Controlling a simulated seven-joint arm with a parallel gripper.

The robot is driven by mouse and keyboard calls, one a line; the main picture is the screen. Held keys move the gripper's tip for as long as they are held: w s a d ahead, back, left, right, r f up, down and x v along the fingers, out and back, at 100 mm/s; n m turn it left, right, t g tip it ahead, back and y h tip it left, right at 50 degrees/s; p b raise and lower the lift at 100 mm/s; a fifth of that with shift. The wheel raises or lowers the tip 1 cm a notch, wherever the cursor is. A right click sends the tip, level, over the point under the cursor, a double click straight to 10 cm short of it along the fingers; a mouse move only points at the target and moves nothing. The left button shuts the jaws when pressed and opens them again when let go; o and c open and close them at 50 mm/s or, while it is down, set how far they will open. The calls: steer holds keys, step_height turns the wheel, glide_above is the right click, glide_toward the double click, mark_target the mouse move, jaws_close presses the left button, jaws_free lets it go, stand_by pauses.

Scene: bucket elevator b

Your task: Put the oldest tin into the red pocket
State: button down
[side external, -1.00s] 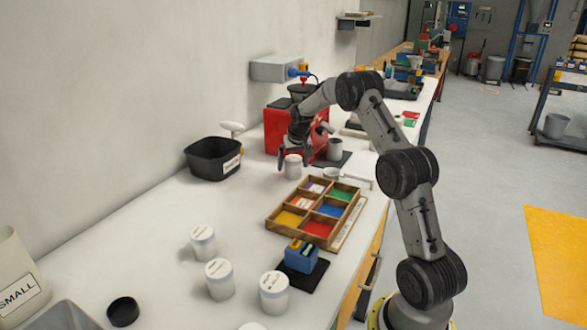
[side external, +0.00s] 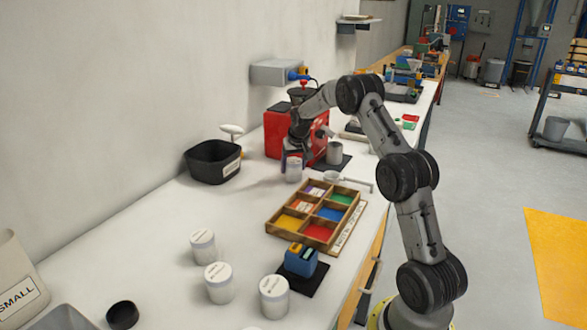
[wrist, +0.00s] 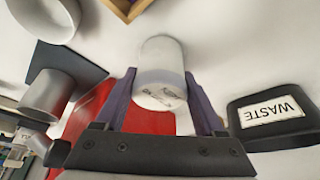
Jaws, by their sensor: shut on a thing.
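A white tin (side external: 293,172) is between the fingers of my gripper (side external: 292,162), near the red machine. The wrist view shows the same tin (wrist: 161,72) with a finger on each side; its lid print is too small to read. I cannot tell whether it is off the bench. Three other white lidded tins stand at the front: one at the left (side external: 203,246), one in the middle (side external: 220,283), one at the right (side external: 274,297). The red pocket (side external: 317,232) is in the near right corner of the wooden tray (side external: 279,235), and looks empty.
A black waste bin (side external: 212,162) stands left of my gripper. The red machine (side external: 276,135) and a grey cup (side external: 334,153) on a dark mat are behind and right. A blue block (side external: 300,260) sits on a dark pad before the tray. The bench's left middle is clear.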

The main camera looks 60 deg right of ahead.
mark_target(293, 160)
steer(key=shift+r, duration=0.5)
step_height(293, 160, up, 3)
steer(key=shift+a+f, duration=0.1)
steer(key=shift+f, duration=0.1)
steer(key=s+a+r, duration=0.9)
steer(key=s, duration=0.1)
steer(key=s+a+r, duration=0.1)
steer(key=s+a, duration=2)
steer(key=w+d+f, duration=0.2)
steer(key=w, duration=0.1)
steer(key=w+d+f, duration=0.2)
steer(key=w+f, duration=0.1)
steer(key=w, duration=0.1)
steer(key=w+d+f, duration=0.2)
steer(key=w+f, duration=0.1)
steer(key=w, duration=0.1)
steer(key=shift+d+f, duration=0.15)
steer(key=shift+d, duration=0.1)
steer(key=x, duration=0.3)
steer(key=shift+a+f, duration=0.15)
steer(key=shift+f, duration=0.6)
